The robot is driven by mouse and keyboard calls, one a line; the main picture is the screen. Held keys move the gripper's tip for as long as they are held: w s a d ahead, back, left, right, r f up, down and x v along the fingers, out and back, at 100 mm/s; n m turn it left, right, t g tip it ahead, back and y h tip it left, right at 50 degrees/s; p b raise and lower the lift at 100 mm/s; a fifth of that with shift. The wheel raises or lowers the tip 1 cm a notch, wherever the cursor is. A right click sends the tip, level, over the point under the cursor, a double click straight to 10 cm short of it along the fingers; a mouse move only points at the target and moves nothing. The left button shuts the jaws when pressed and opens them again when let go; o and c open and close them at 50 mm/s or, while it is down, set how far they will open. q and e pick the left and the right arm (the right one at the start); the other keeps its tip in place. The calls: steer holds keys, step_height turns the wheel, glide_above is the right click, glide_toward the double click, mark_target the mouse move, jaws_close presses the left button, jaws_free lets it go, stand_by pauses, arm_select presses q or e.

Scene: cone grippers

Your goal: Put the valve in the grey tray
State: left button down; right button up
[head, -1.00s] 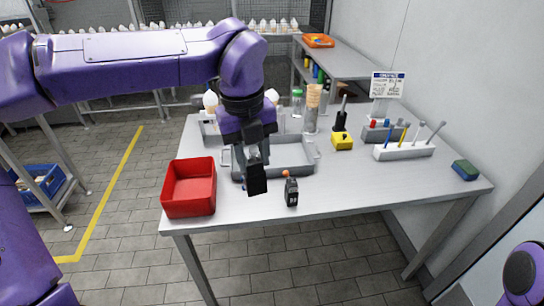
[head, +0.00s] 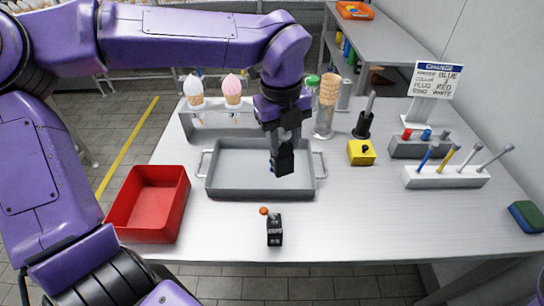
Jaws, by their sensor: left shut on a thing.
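The grey tray (head: 225,189) is a shallow open box with a handle at each end, in the middle of the table. My left gripper (head: 282,163) comes down from above, over the right part of the tray. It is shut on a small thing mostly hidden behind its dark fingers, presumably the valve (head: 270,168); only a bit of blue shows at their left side. I cannot tell whether the held thing touches the tray floor. My right gripper is not in view.
A red bin (head: 150,205) stands left of the tray. A small black device with an orange knob (head: 274,231) stands in front. Behind are an ice-cream cone rack (head: 205,123) and a cone-filled glass (head: 325,115). A yellow block (head: 361,152) and a tool holder (head: 445,178) are at right.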

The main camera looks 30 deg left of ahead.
arm_select(q)
steer(key=w+a+f+p, duration=0.4)
steer(key=w+a+f, duration=0.2)
steer(key=a+f, duration=0.4)
step_height(320, 180, down, 2)
steer(key=shift+a+f, duration=0.2)
steer(key=shift+a, duration=0.1)
steer(key=c, duration=0.7)
jaws_free()
steer(key=shift+w, duration=0.15)
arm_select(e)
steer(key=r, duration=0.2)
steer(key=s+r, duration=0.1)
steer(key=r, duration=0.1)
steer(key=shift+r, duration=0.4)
arm_select(q)
step_height(320, 180, up, 12)
steer(key=shift+s+a+r+b, duration=0.25)
steer(key=shift+s+b, duration=0.1)
steer(key=shift+b, duration=0.1)
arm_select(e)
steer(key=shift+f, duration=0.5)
arm_select(q)
steer(key=shift+f, duration=0.1)
